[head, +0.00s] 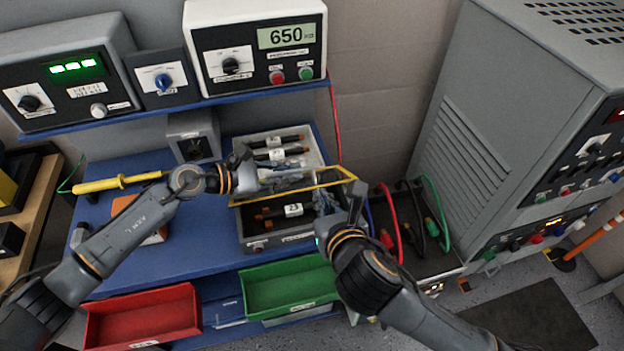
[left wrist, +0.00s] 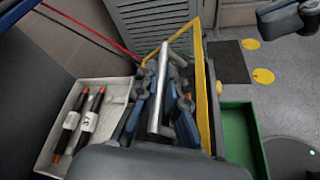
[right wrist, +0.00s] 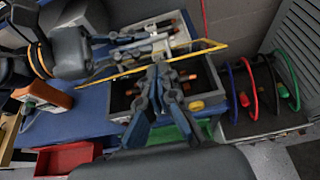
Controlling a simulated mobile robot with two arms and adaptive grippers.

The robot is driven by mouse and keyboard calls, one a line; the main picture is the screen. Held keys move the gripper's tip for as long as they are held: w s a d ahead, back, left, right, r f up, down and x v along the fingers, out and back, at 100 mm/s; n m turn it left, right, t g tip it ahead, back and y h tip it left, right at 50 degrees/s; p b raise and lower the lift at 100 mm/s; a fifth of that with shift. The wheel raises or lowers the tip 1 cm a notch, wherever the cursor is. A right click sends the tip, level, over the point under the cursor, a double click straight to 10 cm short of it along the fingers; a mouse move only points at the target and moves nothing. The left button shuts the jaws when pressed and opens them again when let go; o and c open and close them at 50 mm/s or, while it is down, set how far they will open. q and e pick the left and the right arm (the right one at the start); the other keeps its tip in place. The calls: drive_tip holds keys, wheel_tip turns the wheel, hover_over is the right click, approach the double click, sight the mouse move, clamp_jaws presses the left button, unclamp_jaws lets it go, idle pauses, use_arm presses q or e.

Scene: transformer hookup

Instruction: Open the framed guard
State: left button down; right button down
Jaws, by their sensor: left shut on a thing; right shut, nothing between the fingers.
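The framed guard, with a yellow frame (head: 320,184), shows as a narrow band across the grey box (head: 318,232); it looks raised and tilted there. It also shows in the left wrist view (left wrist: 204,95) and right wrist view (right wrist: 130,72). My left gripper (head: 290,184) is shut on the guard's metal bar handle (left wrist: 160,88). My right gripper (head: 324,202) is shut and empty, close to the frame's right end over the box; I cannot tell whether it touches. Its closed fingers show in the right wrist view (right wrist: 163,85). The guard's exact angle is partly hidden by the fingers.
Dark cylinders with orange ends (head: 292,211) lie in the box, and more (head: 278,155) in the pale tray behind. Red, black and green cables (head: 413,215) stand to the right. Red (head: 143,318) and green (head: 288,287) bins sit below. Instruments (head: 257,50) line the shelf.

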sight(308, 168)
use_arm(q)
drive_tip(key=shift+f, duration=0.1)
use_arm(e)
drive_tip(key=x, duration=0.9)
drive_tip(key=shift+w+a+r, duration=0.1)
drive_tip(key=shift+w+r, duration=0.3)
drive_tip(key=shift+w, duration=0.1)
drive_tip(key=shift+w+r, duration=0.1)
drive_tip(key=shift+w, duration=0.05)
use_arm(q)
drive_tip(key=shift+s+d, duration=0.15)
use_arm(e)
drive_tip(key=shift+w, duration=0.1)
use_arm(q)
drive_tip(key=c, duration=1.4)
unclamp_jaws()
drive_tip(key=shift+s, duration=0.15)
use_arm(e)
drive_tip(key=shift+r, duration=0.1)
drive_tip(key=shift+a, duration=0.1)
